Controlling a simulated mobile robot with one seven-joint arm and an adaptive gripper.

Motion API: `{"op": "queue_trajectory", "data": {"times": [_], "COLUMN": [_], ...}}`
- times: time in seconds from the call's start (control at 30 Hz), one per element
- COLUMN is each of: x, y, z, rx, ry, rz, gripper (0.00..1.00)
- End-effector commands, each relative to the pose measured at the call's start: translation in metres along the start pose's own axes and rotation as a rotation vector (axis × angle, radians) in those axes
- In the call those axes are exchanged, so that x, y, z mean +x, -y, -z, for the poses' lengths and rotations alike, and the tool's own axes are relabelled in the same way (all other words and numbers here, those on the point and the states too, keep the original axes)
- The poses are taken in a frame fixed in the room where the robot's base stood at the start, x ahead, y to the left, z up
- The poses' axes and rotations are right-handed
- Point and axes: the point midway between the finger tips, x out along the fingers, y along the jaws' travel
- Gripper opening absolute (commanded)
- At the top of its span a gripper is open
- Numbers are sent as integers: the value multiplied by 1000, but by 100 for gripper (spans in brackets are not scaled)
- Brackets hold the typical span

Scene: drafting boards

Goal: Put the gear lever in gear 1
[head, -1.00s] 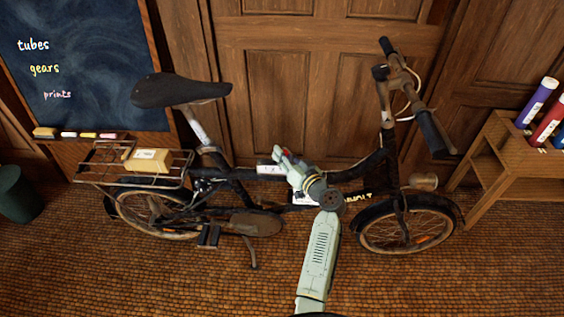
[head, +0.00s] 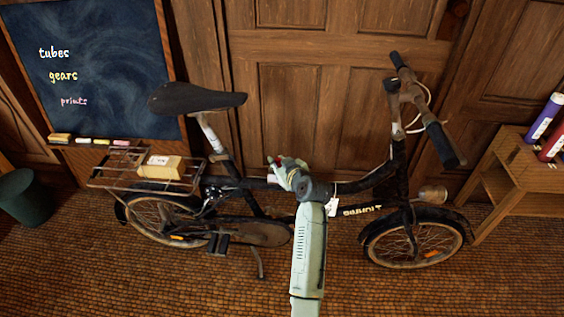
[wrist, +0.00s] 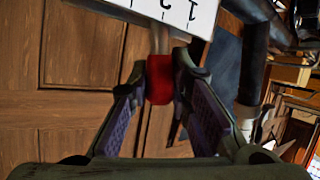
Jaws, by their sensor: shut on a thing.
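A dark bicycle (head: 352,190) stands side-on in the head view. My gripper (head: 278,172) is at the bicycle's top tube, left of the frame's middle. In the wrist view its two purple-padded fingers (wrist: 158,84) close around the red knob of the gear lever (wrist: 160,72). The lever's pale stem rises from the knob toward a white gear plate (wrist: 188,12) with black numerals and short lines. The plate is cut off by the top edge, so I cannot tell which gear the lever is at. In the head view, my gripper mostly hides the lever.
A chalkboard (head: 95,65) and a green bin (head: 24,200) are on the left. A wooden rack (head: 505,180) with tubes stands on the right. A yellow box (head: 165,168) lies on the rear carrier. Wooden doors are close behind; the front floor is clear.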

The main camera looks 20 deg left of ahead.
Motion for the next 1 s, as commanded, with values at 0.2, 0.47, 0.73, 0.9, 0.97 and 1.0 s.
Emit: {"op": "queue_trajectory", "data": {"times": [0.2,0.47,0.73,0.9,0.97,1.0], "x": [1,1,1,1,1,1], "y": [1,1,1,2,2,2], "z": [0,0,0,0,0,0], "rx": [-22,-24,-23,-23,-23,-23], "ry": [16,17,16,16,16,16], "rz": [-8,-9,-8,-8,-7,-7], "gripper": [0,0,30,40,40,40]}}
